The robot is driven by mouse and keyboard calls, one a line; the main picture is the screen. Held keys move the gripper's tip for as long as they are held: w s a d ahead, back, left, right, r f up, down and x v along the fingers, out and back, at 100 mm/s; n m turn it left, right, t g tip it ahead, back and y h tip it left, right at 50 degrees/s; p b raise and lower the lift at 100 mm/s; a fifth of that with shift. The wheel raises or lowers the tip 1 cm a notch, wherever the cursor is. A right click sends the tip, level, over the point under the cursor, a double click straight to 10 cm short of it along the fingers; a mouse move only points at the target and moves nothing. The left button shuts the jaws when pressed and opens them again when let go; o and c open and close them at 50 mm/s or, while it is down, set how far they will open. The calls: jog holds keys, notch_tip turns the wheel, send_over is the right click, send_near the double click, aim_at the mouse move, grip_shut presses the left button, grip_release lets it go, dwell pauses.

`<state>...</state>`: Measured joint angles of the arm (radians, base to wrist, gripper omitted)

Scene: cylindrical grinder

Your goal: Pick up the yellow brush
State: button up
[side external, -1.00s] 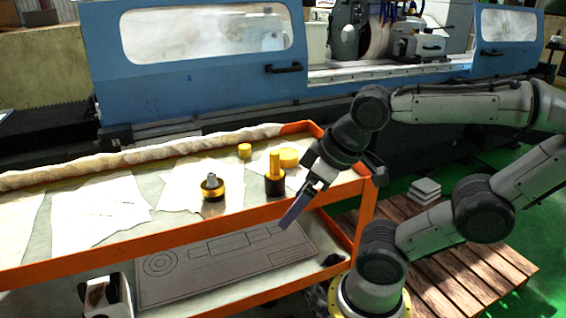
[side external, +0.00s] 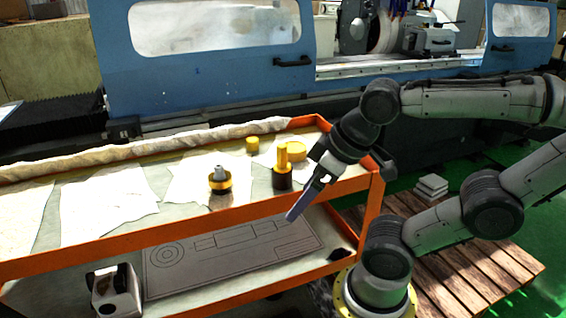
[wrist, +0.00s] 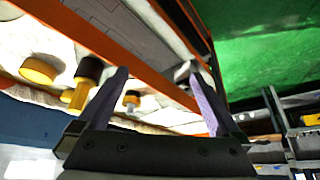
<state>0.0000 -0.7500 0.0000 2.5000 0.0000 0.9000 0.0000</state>
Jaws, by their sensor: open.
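The yellow brush (side external: 283,157) stands upright on the top shelf of the orange cart, with a yellow stem above a wide black lower part. In the wrist view the brush (wrist: 82,84) lies left of the left finger, outside the gap between the fingers. My gripper (side external: 293,214) is open and empty, pointing down and left. In the side view it is right of and lower than the brush, in front of the cart's orange front edge. The fingers (wrist: 159,74) are apart in the wrist view and do not appear to touch the brush.
The cart's orange rail (side external: 150,237) runs along the front. White sheets cover parts of the shelf.

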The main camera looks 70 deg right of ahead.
jog(key=c, duration=0.6)
jog(key=shift+o, duration=0.2)
jog(key=s+d+f+n+g+h, duration=0.2)
jog(key=s+d+n+g+h, duration=0.25)
jog(key=d, duration=0.25)
jog(key=n+t+h, duration=0.4)
jog(key=n+h, duration=0.9)
jog(key=n, duration=0.4)
send_near(282, 154)
jog(key=shift+m+g, duration=0.25)
jog(key=x, duration=1.1)
jog(key=shift+w+d+r, duration=0.1)
jog(key=shift+w+d, duration=0.05)
jog(key=shift+w, duration=0.05)
